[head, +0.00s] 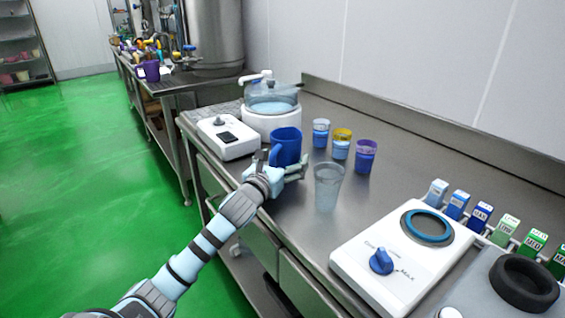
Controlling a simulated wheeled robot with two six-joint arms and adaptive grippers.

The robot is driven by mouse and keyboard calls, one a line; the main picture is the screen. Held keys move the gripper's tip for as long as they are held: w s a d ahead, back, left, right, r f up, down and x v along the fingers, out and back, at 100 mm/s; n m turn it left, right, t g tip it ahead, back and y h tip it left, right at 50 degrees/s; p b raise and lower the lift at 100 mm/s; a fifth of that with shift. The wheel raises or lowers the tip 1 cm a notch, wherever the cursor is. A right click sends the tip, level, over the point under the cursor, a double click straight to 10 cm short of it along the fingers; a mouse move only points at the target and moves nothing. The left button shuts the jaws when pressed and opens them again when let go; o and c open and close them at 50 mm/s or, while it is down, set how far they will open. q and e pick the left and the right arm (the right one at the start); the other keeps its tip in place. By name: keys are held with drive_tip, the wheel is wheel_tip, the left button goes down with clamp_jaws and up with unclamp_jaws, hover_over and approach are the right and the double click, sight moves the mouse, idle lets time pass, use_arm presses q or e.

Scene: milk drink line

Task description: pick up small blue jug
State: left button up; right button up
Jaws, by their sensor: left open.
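The small blue jug (287,145) stands upright on the steel counter, in front of the white machine with the clear bowl. Its handle appears to be on its left side. My left gripper (289,164) is open at the near side of the jug, low by its base. The fingers overlap the jug's lower part in the head view, and I cannot tell whether they touch it. The jug's base is partly hidden by the gripper. My right gripper is not in view.
A clear cup (327,188) stands close to the right of my left gripper. Three small cups with blue, yellow and purple rims (341,145) stand behind it. A white scale (228,138) is left of the jug. A white dial machine (400,262) and several cartons are at right.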

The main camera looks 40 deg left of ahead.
use_arm(q)
drive_tip(key=shift+s, duration=0.1)
drive_tip(key=c, duration=1.6)
drive_tip(key=shift+o, duration=0.2)
drive_tip(key=shift+r, duration=0.1)
